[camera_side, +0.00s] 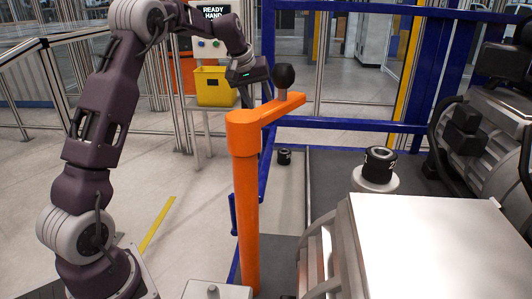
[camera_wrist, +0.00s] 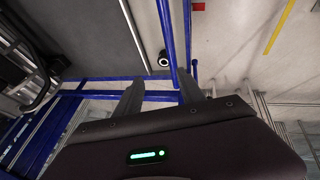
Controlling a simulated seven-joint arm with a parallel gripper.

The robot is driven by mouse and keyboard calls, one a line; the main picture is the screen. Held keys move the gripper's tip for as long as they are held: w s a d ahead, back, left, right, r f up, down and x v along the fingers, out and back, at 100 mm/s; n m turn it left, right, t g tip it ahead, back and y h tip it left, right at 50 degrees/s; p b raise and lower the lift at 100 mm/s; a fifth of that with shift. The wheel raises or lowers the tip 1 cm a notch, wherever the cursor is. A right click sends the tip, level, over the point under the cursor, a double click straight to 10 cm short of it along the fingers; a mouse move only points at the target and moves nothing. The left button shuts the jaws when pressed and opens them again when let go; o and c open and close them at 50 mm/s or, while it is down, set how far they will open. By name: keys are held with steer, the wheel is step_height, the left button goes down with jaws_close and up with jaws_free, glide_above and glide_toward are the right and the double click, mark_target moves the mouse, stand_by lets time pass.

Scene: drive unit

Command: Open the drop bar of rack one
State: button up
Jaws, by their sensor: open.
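The blue rack frame (camera_side: 350,124) stands behind and right of the orange post, and its blue bars (camera_wrist: 168,30) also cross the wrist view. I cannot tell for certain which bar is the drop bar. A short blue piece with a rounded end (camera_wrist: 194,68) shows beside the bars in the wrist view. My gripper (camera_side: 257,97) points downward, close behind the orange arm in the side view. In the wrist view my gripper (camera_wrist: 162,86) has its two dark fingers well apart, with nothing held between them. Blue bars pass behind the fingers; contact is not visible.
An orange post (camera_side: 245,200) carries a sideways arm with a black ball knob (camera_side: 284,76). A black cylinder (camera_side: 283,157) stands on the floor. Another (camera_side: 379,164) sits on a white round base. A white-topped box (camera_side: 430,240) and machinery (camera_side: 480,130) fill the right. A yellow bin (camera_side: 213,85) is behind.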

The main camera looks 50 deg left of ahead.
glide_toward(267, 153)
steer(key=f, duration=0.2)
steer(key=x, duration=0.7)
steer(key=shift+w+a, duration=0.1)
steer(key=shift+w, duration=0.3)
jaws_close()
stand_by(0.4)
